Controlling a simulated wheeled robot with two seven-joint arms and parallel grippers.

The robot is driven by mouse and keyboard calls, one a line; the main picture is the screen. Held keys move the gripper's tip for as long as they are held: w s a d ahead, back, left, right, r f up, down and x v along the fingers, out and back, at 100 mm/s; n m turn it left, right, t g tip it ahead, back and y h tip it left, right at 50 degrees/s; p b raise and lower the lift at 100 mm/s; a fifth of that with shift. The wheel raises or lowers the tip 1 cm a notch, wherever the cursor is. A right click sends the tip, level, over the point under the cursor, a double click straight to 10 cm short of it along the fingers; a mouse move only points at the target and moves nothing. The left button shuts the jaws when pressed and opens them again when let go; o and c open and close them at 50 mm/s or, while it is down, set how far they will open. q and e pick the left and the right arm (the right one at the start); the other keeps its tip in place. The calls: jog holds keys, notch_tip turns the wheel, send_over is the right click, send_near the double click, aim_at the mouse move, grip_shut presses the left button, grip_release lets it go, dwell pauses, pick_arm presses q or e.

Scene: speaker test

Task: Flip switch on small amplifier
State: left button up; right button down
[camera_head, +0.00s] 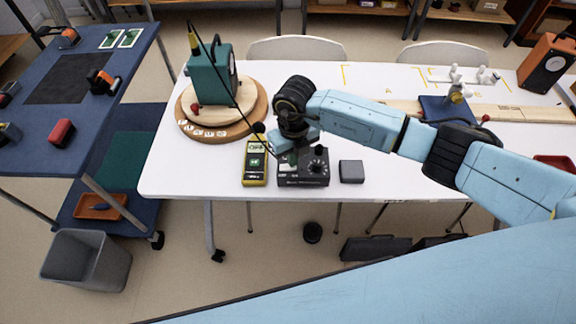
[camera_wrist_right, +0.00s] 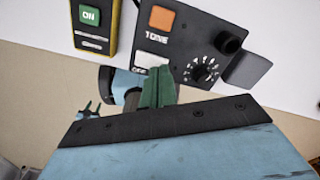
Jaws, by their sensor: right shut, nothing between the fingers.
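The small amplifier looks to be the black box (camera_head: 303,181) at the front edge of the white table. In the right wrist view the black box (camera_wrist_right: 205,32) has an orange square marked TONE (camera_wrist_right: 161,18), a round knob with a dial (camera_wrist_right: 200,70), and a white switch (camera_wrist_right: 150,60) with OFF beside it. My right gripper (camera_head: 293,155) is over the left part of the box. In the wrist view its green fingertips (camera_wrist_right: 158,82) are shut and empty, overlapping the switch's lower part. I cannot tell whether they touch it.
A yellow meter (camera_head: 256,176) with a green ON button is close left of the box. A small grey block (camera_head: 351,171) is to its right. A teal speaker (camera_head: 210,78) stands on a round wooden board (camera_head: 258,110) behind left, with a black cable crossing toward the gripper.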

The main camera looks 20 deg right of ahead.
jog(key=shift+f+b, duration=0.6)
jog(key=shift+f, duration=0.1)
dwell(0.3)
jog(key=shift+r+p, duration=2.9)
jog(key=shift+r, duration=0.65)
